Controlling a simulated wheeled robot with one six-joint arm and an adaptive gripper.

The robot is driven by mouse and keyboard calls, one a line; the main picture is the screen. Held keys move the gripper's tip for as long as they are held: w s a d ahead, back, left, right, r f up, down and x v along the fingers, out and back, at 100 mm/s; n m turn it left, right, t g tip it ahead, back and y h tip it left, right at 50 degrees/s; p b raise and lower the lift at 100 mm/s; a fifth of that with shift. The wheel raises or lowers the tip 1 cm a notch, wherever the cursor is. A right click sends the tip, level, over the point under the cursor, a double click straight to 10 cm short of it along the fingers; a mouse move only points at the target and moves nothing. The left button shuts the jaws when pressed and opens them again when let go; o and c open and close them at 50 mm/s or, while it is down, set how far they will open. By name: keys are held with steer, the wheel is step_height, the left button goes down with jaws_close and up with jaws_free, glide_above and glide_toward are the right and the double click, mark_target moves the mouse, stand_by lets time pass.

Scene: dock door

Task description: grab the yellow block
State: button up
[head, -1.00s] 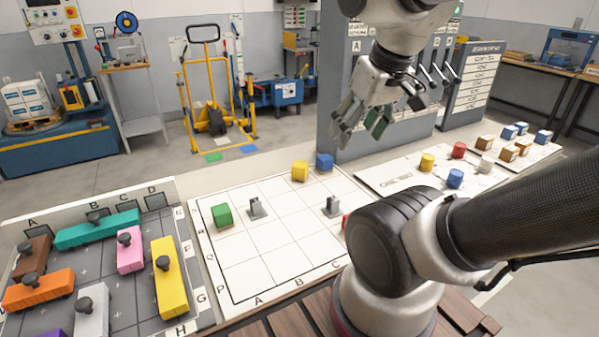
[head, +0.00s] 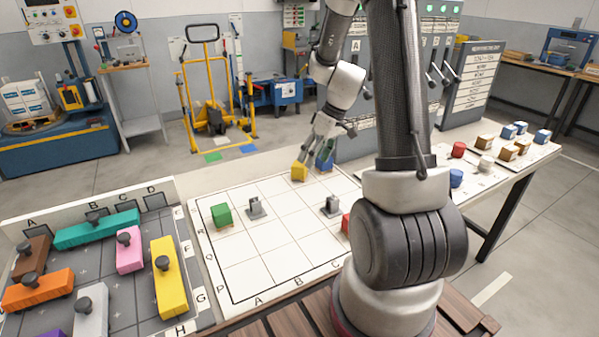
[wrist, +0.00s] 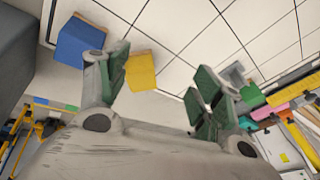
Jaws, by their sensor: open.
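The yellow block (head: 299,173) is a small cube at the far edge of the white grid board (head: 262,269). The blue block (head: 325,161) stands just right of it. My gripper (head: 317,154) is open above these two blocks. In the wrist view, the yellow block (wrist: 141,70) lies beyond the left finger, which hides part of its left side. That view shows the gap between the fingertips (wrist: 158,78) empty. The blue block (wrist: 78,42) is left of the left finger there. I cannot tell the height of the fingertips above the board.
A green block (head: 221,215), two grey pegged pieces (head: 256,207) and a partly hidden red block (head: 346,223) are on the board. A tray (head: 207,297) at left holds knobbed pieces, including a long yellow one (head: 168,282). Several board squares are bare.

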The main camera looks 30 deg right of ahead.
mark_target(300, 164)
steer(key=w+f+n, duration=0.1)
steer(key=w+f, duration=0.1)
steer(key=w+a+f+n, duration=0.1)
steer(key=w+n, duration=0.1)
steer(key=w+a+f+n+t, duration=0.1)
steer(key=w+f, duration=0.1)
steer(key=shift+f+n, duration=0.3)
steer(key=shift+f, duration=0.05)
steer(key=c, duration=1.2)
